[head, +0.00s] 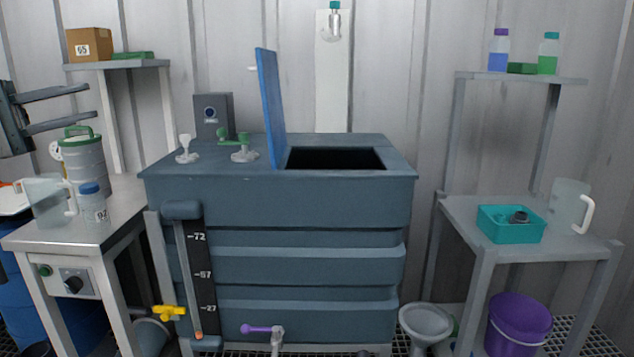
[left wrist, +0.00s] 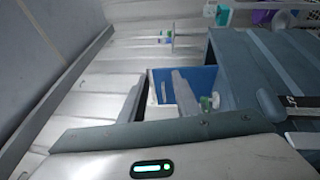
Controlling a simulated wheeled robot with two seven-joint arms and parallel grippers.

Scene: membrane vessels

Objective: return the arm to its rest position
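My left gripper (head: 87,103) is at the far left of the head view, raised above the left side table. Its two grey fingers point right and stand apart, with nothing between them. In the left wrist view my left gripper (left wrist: 157,87) also shows two separated fingers, with the tank's raised blue lid beyond them. My right gripper is not in view.
A large grey-blue tank (head: 290,210) stands in the middle, its blue lid (head: 268,105) upright. The left table (head: 105,232) holds a clear jug (head: 47,203), a green-lidded canister (head: 84,160) and a blue-capped bottle (head: 93,205). A right table (head: 465,208) bears a teal tray (head: 497,228).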

